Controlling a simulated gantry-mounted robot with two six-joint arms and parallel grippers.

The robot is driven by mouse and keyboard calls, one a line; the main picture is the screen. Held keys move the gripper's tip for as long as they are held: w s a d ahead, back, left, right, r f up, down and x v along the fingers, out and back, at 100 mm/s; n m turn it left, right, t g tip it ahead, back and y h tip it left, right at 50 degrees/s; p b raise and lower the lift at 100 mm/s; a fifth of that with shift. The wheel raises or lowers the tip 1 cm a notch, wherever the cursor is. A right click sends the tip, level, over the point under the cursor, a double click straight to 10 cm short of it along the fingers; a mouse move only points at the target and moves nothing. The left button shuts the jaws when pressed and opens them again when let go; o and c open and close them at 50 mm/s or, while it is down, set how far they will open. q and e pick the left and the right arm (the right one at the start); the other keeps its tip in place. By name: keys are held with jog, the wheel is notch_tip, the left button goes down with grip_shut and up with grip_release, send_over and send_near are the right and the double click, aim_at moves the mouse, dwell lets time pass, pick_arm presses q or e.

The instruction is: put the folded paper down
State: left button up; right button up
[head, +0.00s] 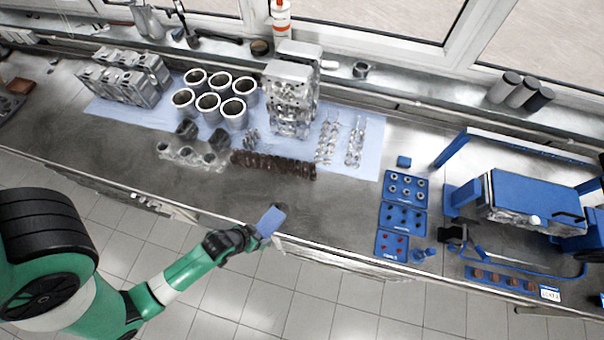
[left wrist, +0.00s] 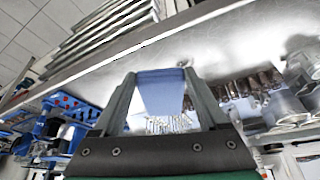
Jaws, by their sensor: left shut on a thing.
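The folded paper (head: 270,221) is a small blue piece. My left gripper (head: 256,236) is shut on it at the front edge of the workbench. In the left wrist view the paper (left wrist: 163,92) stands between the two fingers of the left gripper (left wrist: 165,100). In the head view the paper sticks out past the fingertips, over or close to the bench's front edge. I cannot tell whether it touches the bench. My right gripper is not in view.
The metal bench top (head: 325,215) is clear between the dark camshaft (head: 273,165) and the front edge. Engine parts stand on a blue sheet (head: 368,160) behind. Blue trays (head: 402,217) and a blue machine (head: 530,200) stand to the right.

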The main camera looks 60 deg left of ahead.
aim_at(270, 220)
pick_arm(q)
jog(key=w+a+f, duration=0.1)
jog(key=w+a+f+b, duration=0.1)
jog(key=w, duration=0.1)
jog(key=w+a+f, duration=0.1)
jog(key=w+f, duration=0.1)
jog(key=shift+w+a+b, duration=0.1)
jog(key=shift+a+b, duration=0.2)
jog(key=shift+a, duration=0.1)
jog(key=w+f+b, duration=0.1)
jog(key=w+a+f+b, duration=0.1)
jog(key=f+b, duration=0.1)
jog(key=w+a+f+b, duration=0.1)
jog(key=f, duration=0.1)
jog(key=shift+w+a, duration=0.15)
jog(key=shift+w, duration=0.25)
jog(key=shift+w+a+f+b, duration=0.15)
jog(key=shift+w+b, duration=0.15)
jog(key=shift+s+b+x, duration=0.2)
jog(key=shift+b+x, duration=0.25)
jog(key=shift+x, duration=0.5)
jog(key=shift+s+b+x, duration=0.15)
jog(key=shift+b+x, duration=0.3)
jog(key=shift+x, duration=0.55)
jog(key=shift+f, duration=0.15)
